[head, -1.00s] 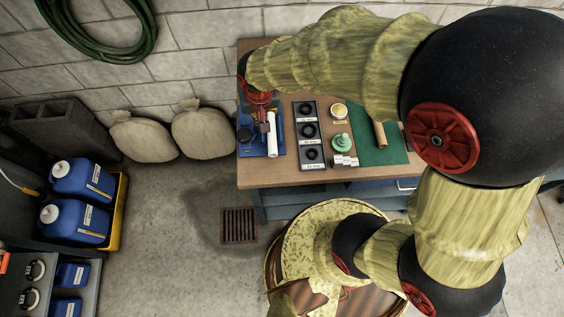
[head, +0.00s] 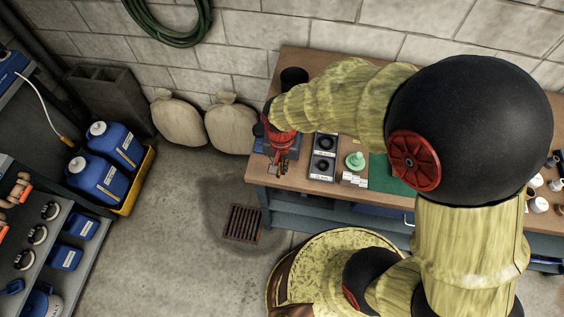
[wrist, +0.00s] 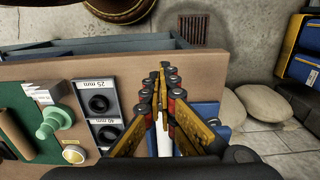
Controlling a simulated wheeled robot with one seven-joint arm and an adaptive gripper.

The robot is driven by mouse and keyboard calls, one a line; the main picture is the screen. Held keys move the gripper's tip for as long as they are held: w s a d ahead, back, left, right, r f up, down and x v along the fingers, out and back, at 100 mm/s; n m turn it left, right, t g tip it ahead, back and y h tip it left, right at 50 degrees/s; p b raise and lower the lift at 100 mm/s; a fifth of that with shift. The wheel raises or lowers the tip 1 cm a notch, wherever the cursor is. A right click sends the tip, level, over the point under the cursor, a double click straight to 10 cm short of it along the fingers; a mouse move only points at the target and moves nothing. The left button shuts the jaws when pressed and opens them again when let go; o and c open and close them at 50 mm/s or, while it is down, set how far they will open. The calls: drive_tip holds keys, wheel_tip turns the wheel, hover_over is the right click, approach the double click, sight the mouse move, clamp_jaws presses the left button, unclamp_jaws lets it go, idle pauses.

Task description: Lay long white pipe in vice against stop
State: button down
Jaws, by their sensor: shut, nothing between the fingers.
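The long white pipe (wrist: 163,140) shows in the wrist view between and behind my finger links. It appears to lie along the blue vice (wrist: 208,113), near the bench's edge. My gripper (wrist: 164,72) is shut and empty, its fingertips together above the vice end of the bench. In the head view my gripper (head: 278,168) hangs over the front left of the bench, and the arm and red wrist hide the pipe and most of the vice (head: 294,150). The stop cannot be made out, nor whether the pipe touches it.
Beside the vice stands a grey holder with black rings (head: 322,155), labelled 25 mm and 40 mm in the wrist view. A green piece (head: 355,160) and white labels lie further right on the wooden bench (head: 262,172). The floor with a drain (head: 244,223) is clear.

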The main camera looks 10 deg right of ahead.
wheel_tip(320, 180, down, 4)
drive_tip(key=shift+r+b, duration=0.1)
drive_tip(key=shift+b, duration=0.25)
drive_tip(key=w, duration=0.1)
drive_tip(key=w+d, duration=0.1)
drive_tip(key=w, duration=0.1)
drive_tip(key=shift+w+d, duration=0.2)
drive_tip(key=shift+w, duration=0.2)
drive_tip(key=shift+w+d, duration=0.2)
drive_tip(key=shift+w, duration=0.3)
drive_tip(key=shift+w+d, duration=0.15)
drive_tip(key=shift+w, duration=0.35)
drive_tip(key=shift+s, duration=0.15)
